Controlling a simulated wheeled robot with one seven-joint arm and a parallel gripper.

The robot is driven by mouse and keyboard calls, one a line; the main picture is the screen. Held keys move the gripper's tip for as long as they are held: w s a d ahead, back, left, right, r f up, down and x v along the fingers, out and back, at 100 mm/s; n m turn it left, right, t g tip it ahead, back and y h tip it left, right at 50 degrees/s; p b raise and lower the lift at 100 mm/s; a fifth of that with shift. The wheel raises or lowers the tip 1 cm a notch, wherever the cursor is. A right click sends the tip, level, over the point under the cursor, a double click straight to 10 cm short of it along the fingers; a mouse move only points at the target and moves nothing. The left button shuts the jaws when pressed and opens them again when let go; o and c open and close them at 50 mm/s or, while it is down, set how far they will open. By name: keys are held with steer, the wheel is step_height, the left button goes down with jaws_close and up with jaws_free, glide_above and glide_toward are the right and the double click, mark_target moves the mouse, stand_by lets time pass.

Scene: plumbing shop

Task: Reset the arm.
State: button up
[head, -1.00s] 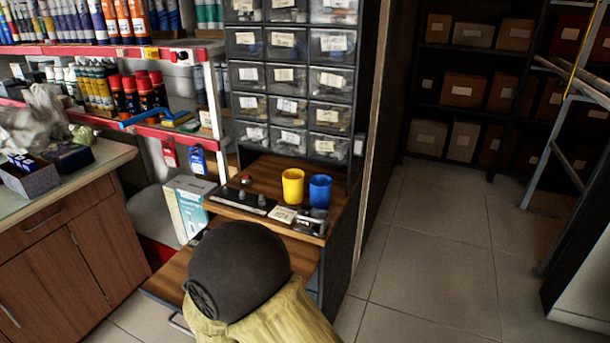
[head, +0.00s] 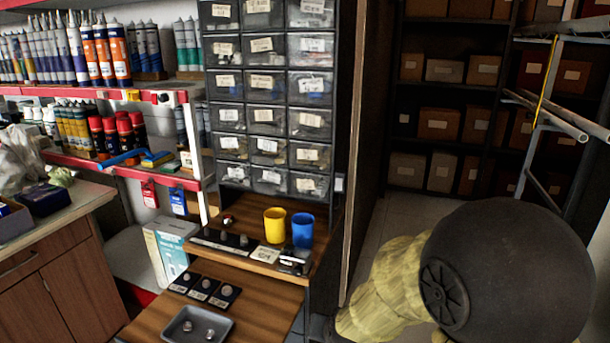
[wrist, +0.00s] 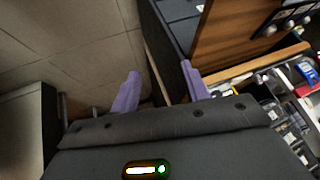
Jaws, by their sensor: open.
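My gripper (wrist: 160,92) shows in the wrist view with two purple fingers spread apart and nothing between them. It is open above the floor and beside the wooden workbench edge. In the head view my arm's dark rounded part and yellowish sleeve fill the lower right, to the right of the bench; the fingers are hidden there.
The pull-out wooden shelf (head: 262,300) holds a grey tray (head: 178,334) with small metal pieces and several black labelled plates. Above it stand a yellow cup (head: 275,225) and a blue cup (head: 303,230). Floor (head: 385,235) between is clear.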

steer(key=s+d+r+n+g+h, duration=0.1)
steer(key=s+d+n+g, duration=0.25)
steer(key=s+d, duration=0.7)
step_height(320, 180, up, 37)
steer(key=p, duration=3.8)
steer(key=shift+a+r+m+g, duration=0.2)
steer(key=shift+a+m+g, duration=0.1)
steer(key=shift+m+g, duration=0.15)
